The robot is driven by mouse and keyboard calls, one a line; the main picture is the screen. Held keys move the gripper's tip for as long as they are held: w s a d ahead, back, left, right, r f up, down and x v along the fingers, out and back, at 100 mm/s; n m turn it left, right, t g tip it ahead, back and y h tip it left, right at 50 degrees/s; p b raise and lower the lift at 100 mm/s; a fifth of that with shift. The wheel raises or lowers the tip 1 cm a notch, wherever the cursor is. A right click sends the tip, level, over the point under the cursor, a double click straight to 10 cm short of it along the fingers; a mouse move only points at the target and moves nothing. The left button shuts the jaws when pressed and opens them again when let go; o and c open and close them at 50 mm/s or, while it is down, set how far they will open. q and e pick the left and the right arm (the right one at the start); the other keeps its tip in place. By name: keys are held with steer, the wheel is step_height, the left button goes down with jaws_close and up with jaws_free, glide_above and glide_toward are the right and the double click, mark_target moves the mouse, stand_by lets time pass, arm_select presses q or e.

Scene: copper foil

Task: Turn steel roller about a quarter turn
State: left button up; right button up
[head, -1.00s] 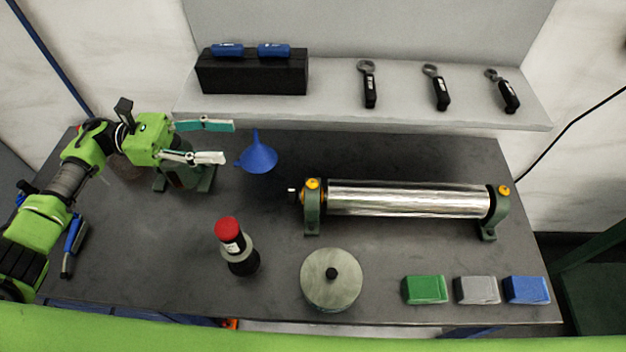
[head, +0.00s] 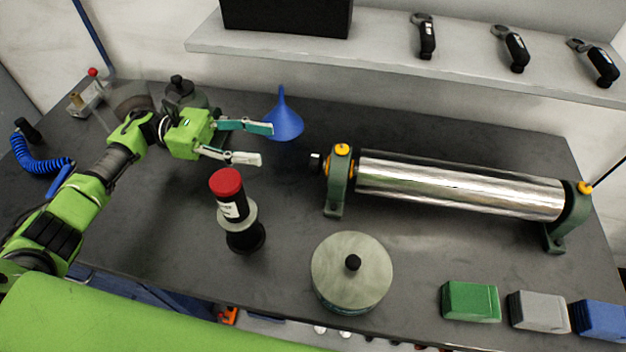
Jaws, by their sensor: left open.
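The steel roller (head: 455,187) is a shiny cylinder lying across the right half of the dark workbench. It sits between two green bearing stands with orange caps, the left stand (head: 337,182) and the right stand (head: 569,217). A short shaft end (head: 316,161) sticks out on its left. My left gripper (head: 267,144) is open and empty above the bench, left of the shaft end and apart from it, near the blue funnel. My right gripper does not show.
A blue funnel (head: 284,122) stands just beyond my left fingers. A red-capped black bottle (head: 235,210) and a round lidded pot (head: 351,275) stand in front. Green (head: 470,302), grey (head: 538,311) and blue (head: 600,320) blocks line the front right. A shelf (head: 390,58) with tools runs behind.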

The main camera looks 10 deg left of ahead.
mark_target(313, 162)
arm_select(q)
step_height(313, 162, down, 3)
steer(key=shift+d+f+b, duration=0.1)
steer(key=shift+b, duration=0.8)
steer(key=shift+d, duration=0.2)
steer(key=d+p, duration=0.5)
steer(key=d, duration=0.5)
steer(key=shift+d+p, duration=0.4)
steer(key=shift+d, duration=0.35)
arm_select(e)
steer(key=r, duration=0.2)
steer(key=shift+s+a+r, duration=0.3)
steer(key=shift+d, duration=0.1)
arm_select(q)
steer(key=c, duration=1.1)
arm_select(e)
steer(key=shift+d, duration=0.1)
